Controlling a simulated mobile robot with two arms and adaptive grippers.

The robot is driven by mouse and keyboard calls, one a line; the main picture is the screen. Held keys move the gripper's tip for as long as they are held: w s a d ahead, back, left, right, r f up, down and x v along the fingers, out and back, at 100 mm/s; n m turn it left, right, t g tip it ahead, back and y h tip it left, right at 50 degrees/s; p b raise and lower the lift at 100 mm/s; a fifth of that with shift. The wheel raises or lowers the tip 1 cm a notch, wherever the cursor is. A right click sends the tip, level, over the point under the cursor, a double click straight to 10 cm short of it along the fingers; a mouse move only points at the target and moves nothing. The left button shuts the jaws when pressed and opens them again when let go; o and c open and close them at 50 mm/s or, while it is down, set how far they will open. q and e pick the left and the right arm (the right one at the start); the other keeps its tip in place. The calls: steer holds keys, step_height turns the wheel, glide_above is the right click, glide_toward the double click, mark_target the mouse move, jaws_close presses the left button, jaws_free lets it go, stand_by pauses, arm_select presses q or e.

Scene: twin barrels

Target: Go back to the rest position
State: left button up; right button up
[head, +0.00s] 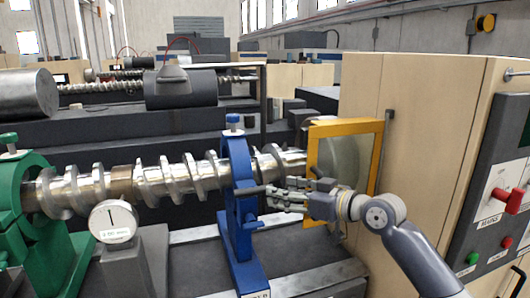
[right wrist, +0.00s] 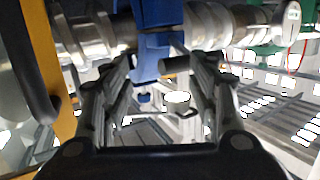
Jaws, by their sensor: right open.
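My right gripper (head: 280,196) is open in the head view, in front of the yellow-framed guard (head: 346,128) and to the right of the blue clamp stand (head: 238,200). Its fingertips point left toward the stand's lower half. In the right wrist view the two fingers (right wrist: 158,75) are spread apart with nothing held between them. The blue stand (right wrist: 157,35) and its dark handle show beyond the fingertips; whether they touch I cannot tell. My left gripper is not in view.
A steel screw shaft (head: 180,178) runs through the blue stand and a green stand (head: 35,225). A round dial gauge (head: 114,221) stands in front. A beige cabinet (head: 430,110) with a red-handled control panel (head: 500,200) stands close beside my right arm.

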steer(key=s+d+f+m+g+h, duration=0.1)
steer(key=s+f+g+h, duration=0.1)
steer(key=s+f, duration=0.9)
steer(key=s+f+m+g+h, duration=0.1)
steer(key=s+f+h, duration=0.35)
steer(key=f, duration=1.05)
steer(key=s+d+f+m+g+h, duration=0.15)
steer(key=s+d+f, duration=0.3)
steer(key=s, duration=0.45)
steer(key=s+d+f+m+g+h, duration=0.1)
steer(key=s+d+f+m+h, duration=0.15)
steer(key=s+d, duration=0.45)
steer(key=s+d+f+m+g+h, duration=0.1)
steer(key=s+d+f+g, duration=0.2)
steer(key=s, duration=0.8)
step_height(320, 180, down, 28)
steer(key=s, duration=0.2)
steer(key=s+d+f+g, duration=0.1)
steer(key=s+d+f, duration=0.1)
steer(key=s+f, duration=1.3)
steer(key=shift+s+d+f, duration=0.35)
steer(key=shift+s, duration=0.45)
